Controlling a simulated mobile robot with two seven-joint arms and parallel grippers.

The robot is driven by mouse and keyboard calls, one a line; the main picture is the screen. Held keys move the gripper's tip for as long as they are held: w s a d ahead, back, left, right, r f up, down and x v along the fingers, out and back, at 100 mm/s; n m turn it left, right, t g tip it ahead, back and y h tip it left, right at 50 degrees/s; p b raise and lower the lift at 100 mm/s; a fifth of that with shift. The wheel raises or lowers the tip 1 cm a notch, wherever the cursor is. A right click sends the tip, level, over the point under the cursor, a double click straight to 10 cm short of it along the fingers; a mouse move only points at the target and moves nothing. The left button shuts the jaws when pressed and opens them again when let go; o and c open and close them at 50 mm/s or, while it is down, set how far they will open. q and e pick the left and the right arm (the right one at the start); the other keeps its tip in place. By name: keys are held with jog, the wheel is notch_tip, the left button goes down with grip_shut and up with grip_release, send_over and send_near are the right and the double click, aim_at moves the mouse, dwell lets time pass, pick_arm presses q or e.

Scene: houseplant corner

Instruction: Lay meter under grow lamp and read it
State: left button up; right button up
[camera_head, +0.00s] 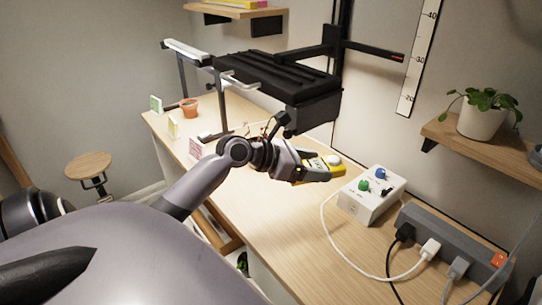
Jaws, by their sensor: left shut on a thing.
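The yellow meter (317,165) with a pale round dome shows at my left gripper (312,172), above the middle of the wooden bench. The left gripper is shut on the meter, and its fingers hide part of it. The grow lamp (275,78) is a black finned panel on a dark vertical post behind and to the left of the meter. The meter is to the right of the lamp's panel. Its readout cannot be made out. My right gripper is not in view.
A white control box (372,195) with green and blue knobs stands right of the meter. A grey power strip (452,238) with plugs and cables lies nearer. A terracotta pot (189,108) and small cards stand at the far left. A plant shelf (480,146) juts out at right.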

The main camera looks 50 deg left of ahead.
pick_arm(q)
jog(key=w+a+f+n+t+y+b, duration=0.1)
jog(key=w+a+n+y, duration=0.1)
jog(key=a, duration=0.4)
jog(key=w+a+f+n+t+y, duration=0.1)
jog(key=w+a+f+n+y, duration=0.15)
jog(key=a, duration=0.35)
jog(key=shift+g, duration=0.3)
jog(key=f, duration=0.1)
jog(key=f+b, duration=0.1)
jog(key=f, duration=0.2)
jog(key=shift+s+a+f, duration=0.3)
jog(key=shift+a+f, duration=0.1)
notch_tip(320, 180, down, 4)
jog(key=shift+f+b, duration=0.2)
jog(key=shift+b, duration=0.8)
jog(key=shift+f, duration=0.1)
jog(key=shift+f, duration=0.2)
jog(key=o, duration=1.1)
jog(key=shift+o, duration=0.2)
jog(key=shift+r, duration=0.1)
